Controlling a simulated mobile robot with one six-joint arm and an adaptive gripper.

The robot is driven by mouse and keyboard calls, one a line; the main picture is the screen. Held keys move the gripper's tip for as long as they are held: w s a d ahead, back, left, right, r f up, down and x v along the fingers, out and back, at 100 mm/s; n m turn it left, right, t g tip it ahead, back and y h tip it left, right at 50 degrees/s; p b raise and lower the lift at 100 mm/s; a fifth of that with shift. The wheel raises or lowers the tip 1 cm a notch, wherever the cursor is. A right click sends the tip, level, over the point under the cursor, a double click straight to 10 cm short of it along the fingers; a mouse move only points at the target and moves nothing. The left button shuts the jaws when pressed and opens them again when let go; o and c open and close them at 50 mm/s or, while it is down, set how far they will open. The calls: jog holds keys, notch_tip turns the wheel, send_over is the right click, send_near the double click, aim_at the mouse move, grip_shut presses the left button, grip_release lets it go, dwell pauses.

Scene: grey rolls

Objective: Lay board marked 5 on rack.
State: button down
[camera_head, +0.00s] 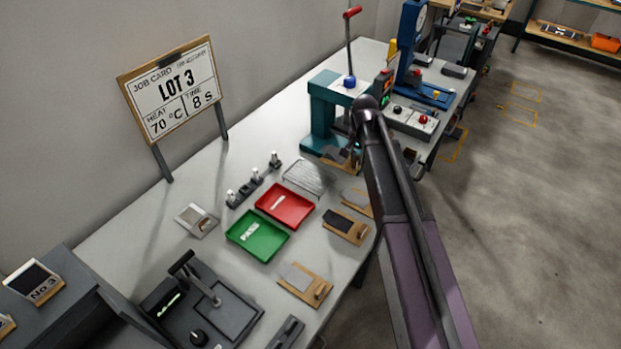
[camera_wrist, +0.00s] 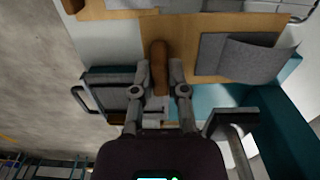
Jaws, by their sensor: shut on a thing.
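My gripper (camera_wrist: 160,72) is shut on the brown handle of a wooden board (camera_wrist: 207,28) carrying a grey sheet with a raised, curled part (camera_wrist: 240,57). In the head view this board (camera_head: 352,166) is by the foot of the teal press, partly behind my arm. I cannot tell whether it rests on the press or is held above it. No number 5 is readable on any board. A wire rack (camera_head: 303,179) stands on the bench behind the red tray, with nothing visible on it.
Other boards with sheets lie along the bench's front edge: a dark one (camera_head: 346,226) and a grey one (camera_head: 304,284). A red tray (camera_head: 285,206) and green tray (camera_head: 257,236) lie beside them. The teal press (camera_head: 322,112) with its lever stands close to my gripper.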

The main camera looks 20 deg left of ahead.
jog(key=s+d+f+b, duration=0.1)
jog(key=s+d+f, duration=0.1)
jog(key=s+d, duration=0.3)
jog(key=shift+s+d, duration=0.2)
jog(key=shift+s, duration=0.05)
jog(key=shift+a, duration=0.1)
jog(key=b, duration=0.2)
send_over(321, 182)
jog(key=d, duration=0.1)
jog(key=shift+d+f, duration=0.2)
jog(key=shift+f, duration=0.5)
jog(key=shift+a, duration=0.5)
jog(key=shift+a+f+b, duration=0.2)
jog(key=shift+f+b, duration=0.15)
jog(key=shift+f, duration=0.05)
notch_tip(321, 182, down, 3)
jog(key=b, duration=0.3)
jog(key=shift+f, duration=0.1)
